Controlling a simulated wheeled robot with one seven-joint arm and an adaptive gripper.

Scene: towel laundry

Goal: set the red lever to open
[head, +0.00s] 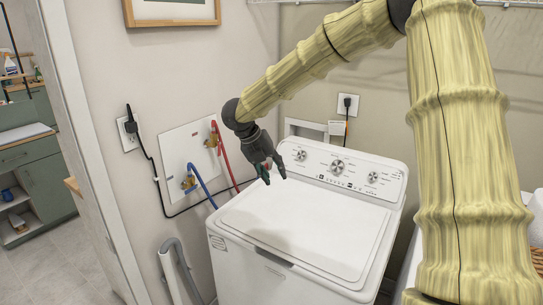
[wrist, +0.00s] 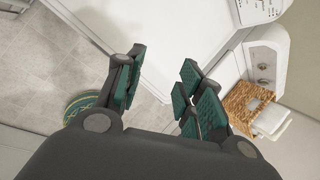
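The wall plate (head: 178,148) left of the washer carries two brass valves. The upper valve (head: 211,140) joins the red hose (head: 226,158); its small red lever is too small for me to tell its setting. The lower valve (head: 189,183) joins the blue hose (head: 203,184). My gripper (head: 275,178) hangs above the back left of the washer lid, to the right of the valves and apart from them. Its fingers point down. In the wrist view my gripper (wrist: 160,82) has its green-padded fingers spread with nothing between them. The valves are not in the wrist view.
The white washing machine (head: 300,226) stands below my gripper, its control panel (head: 342,170) at the back. A black cord (head: 154,177) and outlet (head: 129,131) are left of the plate. A grey drain hose (head: 184,262) stands left of the washer. The wrist view shows a wicker basket (wrist: 238,106).

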